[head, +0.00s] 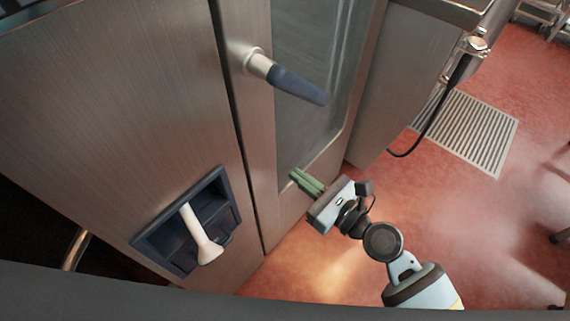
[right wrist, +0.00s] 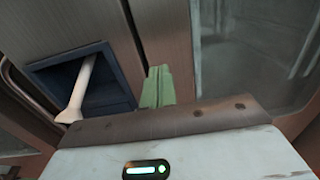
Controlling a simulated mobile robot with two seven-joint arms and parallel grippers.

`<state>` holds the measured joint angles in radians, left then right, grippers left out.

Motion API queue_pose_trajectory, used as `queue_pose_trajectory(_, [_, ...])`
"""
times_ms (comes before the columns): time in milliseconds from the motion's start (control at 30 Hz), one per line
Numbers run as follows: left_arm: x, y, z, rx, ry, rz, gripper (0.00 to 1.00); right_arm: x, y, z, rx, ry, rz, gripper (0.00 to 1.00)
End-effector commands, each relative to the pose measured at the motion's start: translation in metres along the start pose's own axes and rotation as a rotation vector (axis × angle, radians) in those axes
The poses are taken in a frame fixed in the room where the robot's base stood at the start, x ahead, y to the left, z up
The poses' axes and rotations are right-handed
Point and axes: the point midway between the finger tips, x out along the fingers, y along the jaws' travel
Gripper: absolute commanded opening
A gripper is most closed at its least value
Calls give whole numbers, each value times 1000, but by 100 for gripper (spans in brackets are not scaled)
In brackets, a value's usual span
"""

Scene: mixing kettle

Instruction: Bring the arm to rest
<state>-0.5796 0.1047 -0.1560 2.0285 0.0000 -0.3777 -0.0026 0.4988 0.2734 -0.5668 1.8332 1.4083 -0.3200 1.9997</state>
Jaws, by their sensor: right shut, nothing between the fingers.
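My right gripper (head: 307,182) is in the lower middle of the head view, in front of the lower part of a metal door with a glass pane. Its green fingers are together with nothing between them. In the right wrist view the shut green fingers (right wrist: 157,87) point toward the metal front. My right arm reaches in from the lower right. My left gripper does not show in either view.
A door handle (head: 290,82) with a dark blue grip sticks out above my gripper. A dark blue recessed panel (head: 165,240) with a white lever (head: 197,229) is to its left; the lever also shows in the right wrist view (right wrist: 84,85). Red floor with a drain grate (head: 465,132) lies open at right.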

Motion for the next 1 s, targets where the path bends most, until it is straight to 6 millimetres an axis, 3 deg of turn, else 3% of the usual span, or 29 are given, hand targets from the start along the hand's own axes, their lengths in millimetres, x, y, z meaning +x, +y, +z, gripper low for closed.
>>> queue_pose_trajectory(100, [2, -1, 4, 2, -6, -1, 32, -19, 0, -2, 1, 2, 0, 0])
queue_pose_trajectory(300, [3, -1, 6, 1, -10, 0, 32, -34, -1, -1, 1, 2, 0, 0])
queue_pose_trajectory(767, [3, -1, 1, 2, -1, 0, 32, -36, -1, -1, -8, 3, -2, 0])
queue_pose_trajectory(867, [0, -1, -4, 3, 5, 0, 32, -41, 1, -6, -78, 24, -16, 0])
queue_pose_trajectory(1000, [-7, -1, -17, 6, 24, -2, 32, -61, 9, -24, -345, 112, -53, 0])
